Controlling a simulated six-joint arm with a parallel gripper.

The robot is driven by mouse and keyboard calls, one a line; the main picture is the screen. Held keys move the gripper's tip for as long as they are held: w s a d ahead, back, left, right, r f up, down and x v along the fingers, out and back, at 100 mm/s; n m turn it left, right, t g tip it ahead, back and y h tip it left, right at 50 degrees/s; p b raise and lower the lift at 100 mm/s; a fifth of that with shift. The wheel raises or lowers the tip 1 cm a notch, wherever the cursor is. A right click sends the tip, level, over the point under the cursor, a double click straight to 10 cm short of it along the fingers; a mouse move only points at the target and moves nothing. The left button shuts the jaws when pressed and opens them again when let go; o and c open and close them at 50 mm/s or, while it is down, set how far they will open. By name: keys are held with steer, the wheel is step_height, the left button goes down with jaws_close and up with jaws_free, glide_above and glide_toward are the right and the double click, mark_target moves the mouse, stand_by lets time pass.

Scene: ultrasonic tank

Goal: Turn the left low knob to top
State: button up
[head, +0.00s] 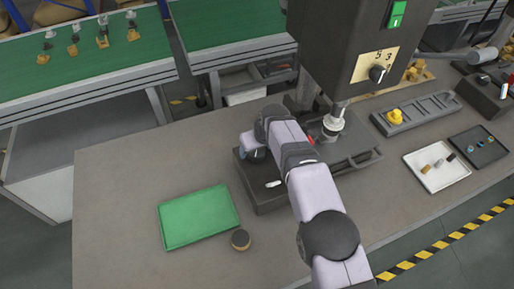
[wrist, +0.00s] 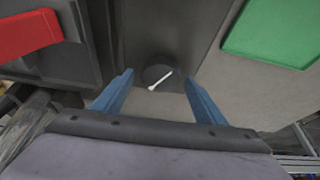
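A dark round knob with a white pointer line (wrist: 160,78) shows in the wrist view on the dark sloping box. Its line slants from lower left to upper right. My gripper (wrist: 158,82) is open, with one blue finger on each side of the knob and visible gaps to it; contact is not seen. In the head view, my gripper (head: 249,150) is low over the far left end of the dark box (head: 262,200), and my arm hides much of that spot. A second white pointer (head: 273,184) shows nearer on the same box.
A dark column with a selector dial (head: 378,73) stands behind right. A white tray (head: 438,170) lies right. The table's front left is clear.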

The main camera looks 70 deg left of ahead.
stand_by(0.3)
steer(key=b+v, duration=0.3)
steer(key=v, duration=0.4)
steer(key=shift+r, duration=0.2)
stand_by(0.5)
